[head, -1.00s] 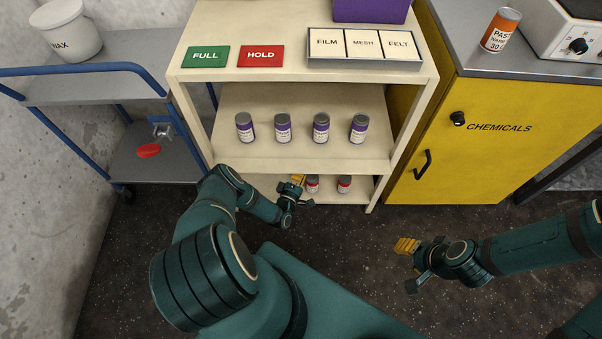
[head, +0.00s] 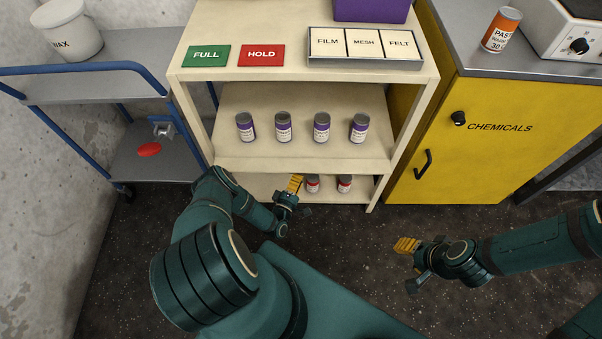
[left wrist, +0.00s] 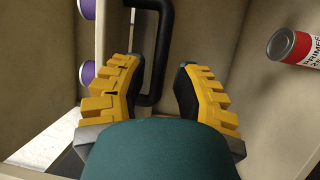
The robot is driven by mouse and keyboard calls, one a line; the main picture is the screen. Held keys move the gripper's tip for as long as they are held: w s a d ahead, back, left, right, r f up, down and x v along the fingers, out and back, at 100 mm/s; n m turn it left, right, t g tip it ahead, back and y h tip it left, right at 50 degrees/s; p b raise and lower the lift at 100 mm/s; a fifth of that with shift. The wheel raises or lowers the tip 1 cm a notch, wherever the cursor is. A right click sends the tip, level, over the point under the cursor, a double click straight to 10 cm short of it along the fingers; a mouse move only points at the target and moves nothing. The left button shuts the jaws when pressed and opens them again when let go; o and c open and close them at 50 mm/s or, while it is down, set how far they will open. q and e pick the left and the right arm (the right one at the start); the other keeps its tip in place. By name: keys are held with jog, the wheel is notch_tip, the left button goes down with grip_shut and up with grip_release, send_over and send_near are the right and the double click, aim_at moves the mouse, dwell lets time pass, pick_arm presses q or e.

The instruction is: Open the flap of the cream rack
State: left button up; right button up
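The cream rack (head: 300,165) stands ahead in the head view. A black bar handle (left wrist: 163,55) shows in the left wrist view beside a pale shelf edge. The flap's outline is not clear, and the handle cannot be made out in the head view. My left gripper (head: 295,184) is at the rack's lower opening, left of the red-labelled cans. In the left wrist view its yellow fingers (left wrist: 158,92) are apart, with the handle's near end showing between them; contact is not visible. My right gripper (head: 405,246) is over the floor, away from the rack; its finger gap is unclear.
Several purple cans (head: 321,128) stand on the middle shelf. Red-labelled cans (head: 344,184) stand on the lower shelf; one red can (left wrist: 292,46) shows in the wrist view. A blue-railed cart (head: 95,88) is left, a yellow cabinet (head: 480,160) right. Floor between my arms is clear.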

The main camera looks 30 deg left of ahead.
pick_arm(q)
jog(key=s+d, duration=0.1)
jog(key=s, duration=0.7)
jog(key=shift+d+f, duration=0.15)
jog(key=shift+f, duration=0.2)
jog(key=shift+w, duration=0.15)
